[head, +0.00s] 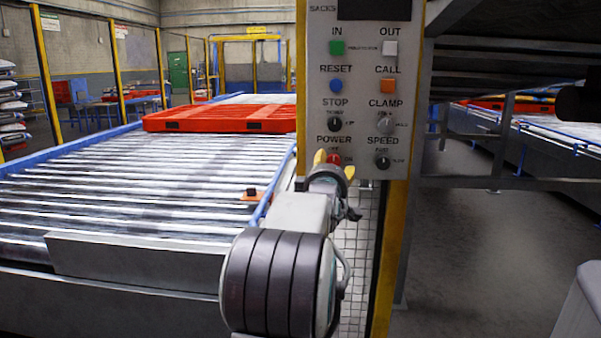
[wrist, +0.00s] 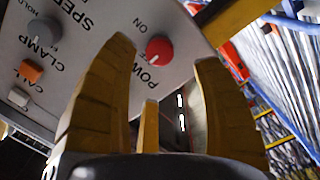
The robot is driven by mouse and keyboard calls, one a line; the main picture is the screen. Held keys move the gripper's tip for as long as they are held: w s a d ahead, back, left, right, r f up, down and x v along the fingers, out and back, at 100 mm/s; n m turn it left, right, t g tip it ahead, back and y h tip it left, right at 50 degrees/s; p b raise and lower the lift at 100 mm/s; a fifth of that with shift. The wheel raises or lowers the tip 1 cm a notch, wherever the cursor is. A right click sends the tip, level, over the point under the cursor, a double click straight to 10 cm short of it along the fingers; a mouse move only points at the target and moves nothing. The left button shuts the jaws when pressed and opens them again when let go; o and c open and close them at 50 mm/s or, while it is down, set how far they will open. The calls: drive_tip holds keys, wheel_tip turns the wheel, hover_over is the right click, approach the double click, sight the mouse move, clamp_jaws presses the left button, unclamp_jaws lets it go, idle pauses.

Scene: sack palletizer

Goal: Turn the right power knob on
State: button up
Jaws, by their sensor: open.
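The power knob (head: 333,158) is a red round knob at the lower left of the grey control panel (head: 357,170), under the word POWER. It is the only power knob I can make out. In the wrist view the red knob (wrist: 159,50) shows between my yellow fingertips, with the word ON beside it. My gripper (head: 334,164) is open in front of the knob, its fingers partly hiding it in the head view. The wrist view shows the fingers of my gripper (wrist: 165,55) spread apart around the knob's outline; contact cannot be told.
The speed knob (head: 382,161) is close to the right, with the stop knob (head: 335,122) and clamp knob (head: 389,124) above. A yellow post (head: 392,250) stands below the panel. A roller conveyor (head: 100,200) with a red pallet (head: 215,118) lies to the left.

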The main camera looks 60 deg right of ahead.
sight(334, 162)
drive_tip(key=shift+b+x, duration=1.2)
drive_tip(key=shift+x, duration=2.55)
drive_tip(key=shift+r, duration=0.1)
drive_tip(key=c, duration=1.2)
